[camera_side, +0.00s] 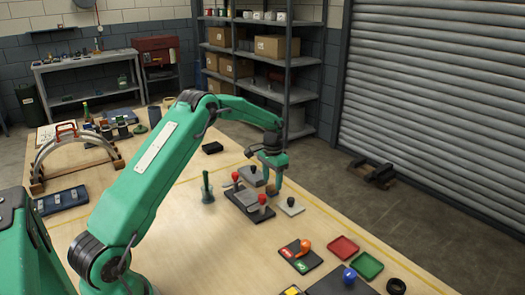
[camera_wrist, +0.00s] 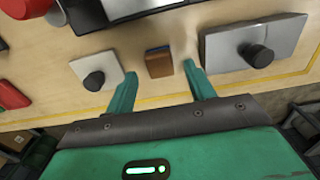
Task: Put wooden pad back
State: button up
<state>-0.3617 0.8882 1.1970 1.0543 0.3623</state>
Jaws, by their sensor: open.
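In the side view my gripper (camera_side: 272,182) points down close to the table, beside the dark casing base (camera_side: 262,215). I cannot make out the pad clearly there.
A small grey plate with a black knob (camera_wrist: 88,66) lies left of the pad, and a larger one (camera_wrist: 278,35) lies to its right. Red-knobbed parts stand by the casing. A green post (camera_side: 207,188) stands left of it. Red (camera_side: 343,247) and green (camera_side: 367,265) trays lie nearer the front.

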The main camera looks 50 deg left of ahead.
aim_at(272, 187)
notch_tip(272, 187, up, 9)
dwell(0.4)
jog(key=shift+f, duration=0.1)
dwell(0.4)
jog(key=s+d+r+t, duration=0.3)
jog(key=s+d+r, duration=1)
jog(key=r, duration=0.2)
jog(key=s+d+f+t, duration=0.1)
jog(key=s+d, duration=0.3)
jog(key=s, duration=0.6)
jog(key=s+d+f+t, duration=0.1)
jog(key=s+d, duration=0.3)
jog(key=s, duration=0.6)
jog(key=shift+f+t, duration=0.3)
jog(key=shift+f, duration=0.1)
